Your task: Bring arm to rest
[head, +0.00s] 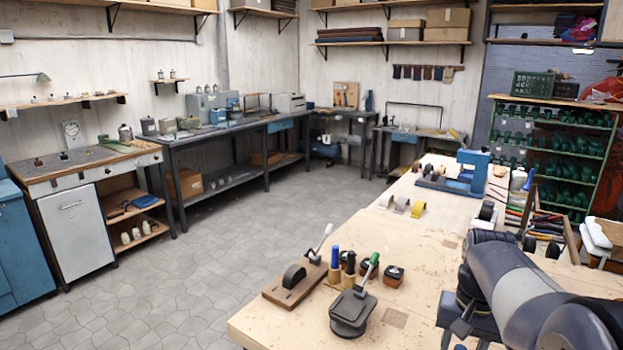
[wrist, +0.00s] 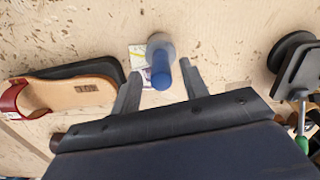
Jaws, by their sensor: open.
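My arm (head: 520,285) reaches in from the lower right over the workbench (head: 420,255) in the head view, bent downward at the wrist. My gripper (wrist: 160,68) shows in the wrist view with its two grey fingers spread apart and nothing held. A bottle with a blue cap (wrist: 161,76) appears between the fingers, touching neither in the picture; its height relative to the fingertips is hard to tell. The fingertips are not clear in the head view.
A sandal with a red strap (wrist: 12,101) lies left of my gripper. A green-handled black tool (head: 351,308) stands near the bench's front edge, beside a wooden block with a black roller (head: 294,277). A blue press (head: 462,172) stands farther back. The floor (head: 190,270) left is clear.

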